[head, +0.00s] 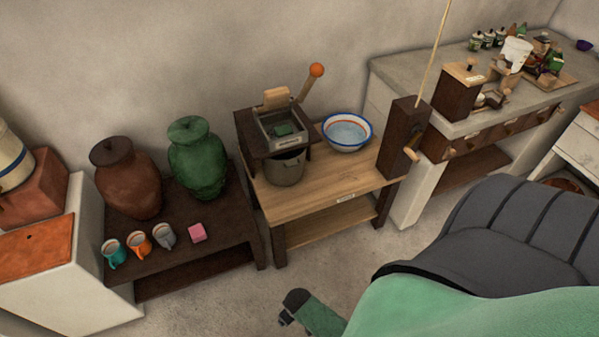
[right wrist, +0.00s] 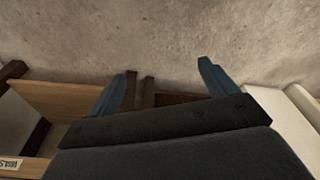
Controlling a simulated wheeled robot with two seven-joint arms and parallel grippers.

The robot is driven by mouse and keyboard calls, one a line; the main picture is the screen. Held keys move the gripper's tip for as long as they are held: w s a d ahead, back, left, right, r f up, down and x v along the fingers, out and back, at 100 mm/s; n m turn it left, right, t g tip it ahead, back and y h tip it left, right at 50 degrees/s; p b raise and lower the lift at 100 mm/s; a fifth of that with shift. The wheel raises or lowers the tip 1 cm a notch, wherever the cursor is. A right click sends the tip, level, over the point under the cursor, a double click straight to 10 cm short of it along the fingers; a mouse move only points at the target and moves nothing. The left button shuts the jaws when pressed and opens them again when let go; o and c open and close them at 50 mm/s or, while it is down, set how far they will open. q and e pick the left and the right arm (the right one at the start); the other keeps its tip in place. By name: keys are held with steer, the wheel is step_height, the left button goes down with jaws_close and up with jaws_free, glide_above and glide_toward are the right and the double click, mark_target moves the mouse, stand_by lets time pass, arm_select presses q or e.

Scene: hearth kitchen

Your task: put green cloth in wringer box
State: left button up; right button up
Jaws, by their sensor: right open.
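The green cloth (head: 284,129) is a small dark green piece. In the head view it lies inside the grey-rimmed, open wringer box (head: 265,141), which is on the dark wringer frame (head: 244,128) with a wooden roller and an orange-knobbed handle. My right gripper (right wrist: 168,84) shows in the right wrist view with its blue fingers wide apart and nothing between them, away from the cloth. I cannot make out the right gripper in the head view. My left gripper is not recognisable in either view.
A grey bucket (head: 285,170) stands under the wringer. A blue-rimmed white basin (head: 347,145) is to its right on the wooden table (head: 322,182). A dark table (head: 228,232) at left holds two jars, several mugs and a pink block (head: 197,232). A dark post (head: 401,135) stands at the table's right end.

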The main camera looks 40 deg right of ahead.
steer(key=s+a+f, duration=0.3)
steer(key=s+f, duration=0.1)
steer(key=s, duration=0.4)
steer(key=shift+s+g, duration=0.2)
steer(key=shift+g, duration=0.2)
